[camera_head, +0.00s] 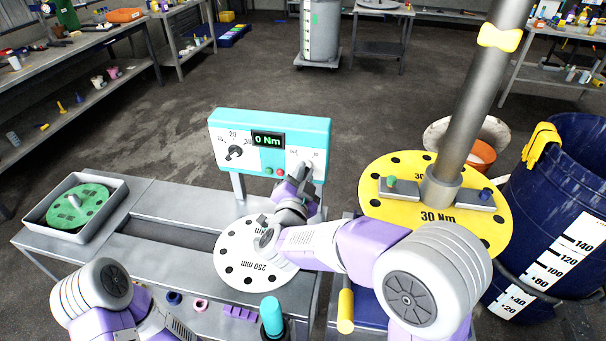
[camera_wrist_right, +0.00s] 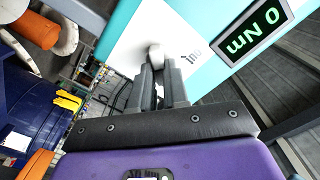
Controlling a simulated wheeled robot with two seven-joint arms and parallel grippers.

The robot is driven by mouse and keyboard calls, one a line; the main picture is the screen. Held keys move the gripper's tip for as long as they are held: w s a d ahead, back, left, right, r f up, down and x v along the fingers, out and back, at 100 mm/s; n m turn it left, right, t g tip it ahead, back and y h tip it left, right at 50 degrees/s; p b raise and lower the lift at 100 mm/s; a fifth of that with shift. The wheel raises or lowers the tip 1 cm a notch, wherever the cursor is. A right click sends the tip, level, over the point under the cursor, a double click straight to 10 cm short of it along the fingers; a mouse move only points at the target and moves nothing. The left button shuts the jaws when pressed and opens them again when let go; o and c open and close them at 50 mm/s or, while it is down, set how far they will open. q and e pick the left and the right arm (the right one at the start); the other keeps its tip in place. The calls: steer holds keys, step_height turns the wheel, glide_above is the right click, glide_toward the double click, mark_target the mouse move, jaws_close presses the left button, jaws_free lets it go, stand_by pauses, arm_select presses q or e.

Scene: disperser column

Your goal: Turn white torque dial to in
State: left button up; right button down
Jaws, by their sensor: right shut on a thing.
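A white and teal control panel (camera_head: 221,132) faces me above the bench, with a lit display (camera_head: 268,140) reading "0 Nm". My right gripper (camera_head: 303,172) reaches up to the panel's right part. In the right wrist view, the gripper (camera_wrist_right: 158,76) is shut on the white torque dial (camera_wrist_right: 156,53), whose pale rounded top shows between the fingertips. The display (camera_wrist_right: 254,28) also shows there, tilted. The fingers hide part of the dial and its marks; only a bit of lettering shows beside it. My left gripper is out of view.
A black knob (camera_head: 235,153) sits on the panel's left. A white disc marked 250 mm (camera_head: 238,262) lies under my right arm. A yellow 30 Nm disc (camera_head: 387,169) surrounds a grey column (camera_head: 470,105). A blue barrel (camera_head: 535,215) stands right; a green disc (camera_head: 92,197) lies in a tray.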

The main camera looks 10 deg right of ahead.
steer(key=c, duration=1.1)
jaws_free()
steer(key=shift+p+v, duration=0.65)
steer(key=shift+v, duration=3.15)
